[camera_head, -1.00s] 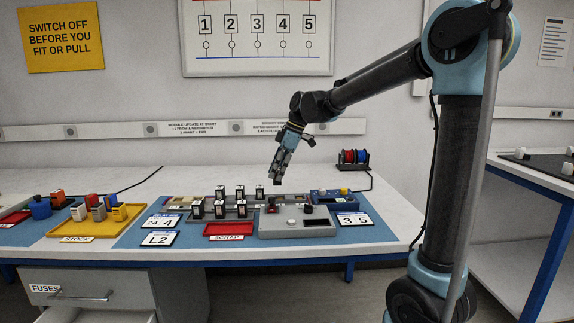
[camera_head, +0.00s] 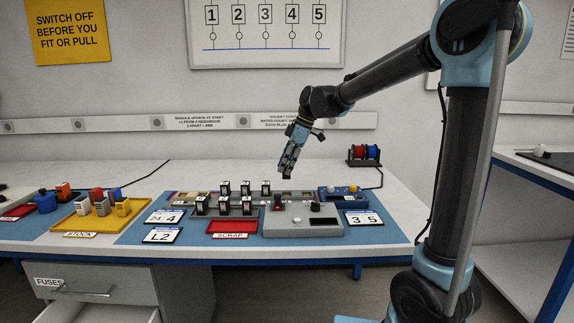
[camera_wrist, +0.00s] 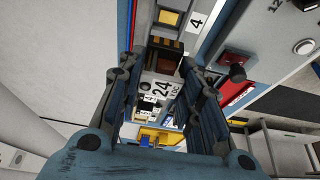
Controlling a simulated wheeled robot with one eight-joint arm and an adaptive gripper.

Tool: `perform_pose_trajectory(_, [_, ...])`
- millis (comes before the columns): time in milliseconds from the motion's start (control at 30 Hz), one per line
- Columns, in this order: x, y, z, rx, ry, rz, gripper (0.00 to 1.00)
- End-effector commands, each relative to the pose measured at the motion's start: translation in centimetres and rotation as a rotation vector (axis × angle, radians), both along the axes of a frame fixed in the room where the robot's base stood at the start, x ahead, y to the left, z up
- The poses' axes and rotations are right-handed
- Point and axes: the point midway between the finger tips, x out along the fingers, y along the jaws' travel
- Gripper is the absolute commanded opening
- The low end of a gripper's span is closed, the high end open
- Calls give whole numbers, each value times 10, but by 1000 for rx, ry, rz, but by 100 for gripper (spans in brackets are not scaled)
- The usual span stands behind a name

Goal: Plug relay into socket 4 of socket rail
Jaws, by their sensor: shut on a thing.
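In the wrist view my gripper (camera_wrist: 158,78) has its two fingers either side of a relay (camera_wrist: 162,90) with a white "24 VDC" face and a dark brown and orange end. In the head view my gripper (camera_head: 287,170) hangs tilted above the back of the bench, with a small dark shape at its tip. The socket rail (camera_head: 185,197) runs along the back of the blue mat, partly hidden by standing relays. The wrist view shows a white label "4" (camera_wrist: 196,21) beside a yellow part. I cannot tell whether the held relay touches the rail.
Black-and-white relays (camera_head: 225,205) stand in two rows left of a grey control box (camera_head: 270,222) with a red switch. A red scrap tray (camera_head: 231,226) lies in front. A yellow stock tray (camera_head: 75,225) is at left. A blue box (camera_head: 340,201) stands at right.

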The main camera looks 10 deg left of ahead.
Motion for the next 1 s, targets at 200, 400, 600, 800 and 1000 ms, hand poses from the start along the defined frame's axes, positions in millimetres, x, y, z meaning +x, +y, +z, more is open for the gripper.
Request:
perform_pose_trajectory(200, [0,0,-17,0,0,0,12])
perform_pose_trajectory(400, [0,0,-33,0,0,0,12])
perform_pose_trajectory(600, [0,0,-47,0,0,0,12])
perform_pose_trajectory(800, [0,0,-57,0,0,0,12])
perform_pose_trajectory(1000, [0,0,-59,0,0,0,12])
